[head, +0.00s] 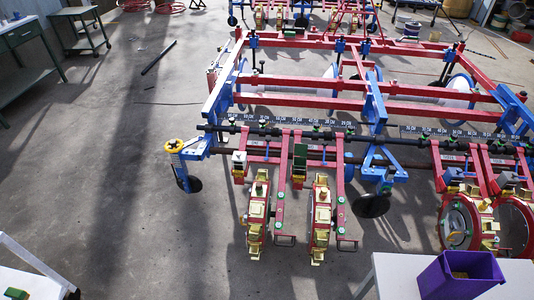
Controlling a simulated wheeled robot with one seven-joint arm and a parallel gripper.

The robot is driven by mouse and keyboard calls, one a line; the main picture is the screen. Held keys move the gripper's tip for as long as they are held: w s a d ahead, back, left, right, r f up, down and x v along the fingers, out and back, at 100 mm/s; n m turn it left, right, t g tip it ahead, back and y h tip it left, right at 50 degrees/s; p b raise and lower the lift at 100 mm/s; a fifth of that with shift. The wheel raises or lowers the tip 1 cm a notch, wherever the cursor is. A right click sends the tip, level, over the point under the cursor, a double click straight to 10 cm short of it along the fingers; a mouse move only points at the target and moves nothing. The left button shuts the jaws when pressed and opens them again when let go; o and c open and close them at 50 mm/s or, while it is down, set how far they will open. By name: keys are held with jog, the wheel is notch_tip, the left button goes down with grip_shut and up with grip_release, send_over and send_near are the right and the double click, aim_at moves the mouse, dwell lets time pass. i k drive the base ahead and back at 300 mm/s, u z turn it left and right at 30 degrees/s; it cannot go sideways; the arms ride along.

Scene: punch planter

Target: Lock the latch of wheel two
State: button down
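The punch planter (310,100) is a red and blue frame standing on the floor. Two punch wheels with yellow-gold parts hang at its front: the left one (257,213) and the one to its right (320,215). Both are seen nearly edge-on. Further right are two more round red wheels, one (460,222) beside another (515,228) near the picture's edge. No number marks wheel two, and its latch is too small to make out or to tell locked from unlocked. My gripper is not in view.
A purple bin (460,276) stands on a white table (396,272) at bottom right. A white-topped stand (25,285) is at bottom left. A yellow-topped blue post (176,148) juts from the planter's left. Grey floor (130,220) on the left is mostly free.

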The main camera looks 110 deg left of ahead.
aim_at(325, 145)
jog(key=u, duration=3.45)
jog(key=i, duration=1.65)
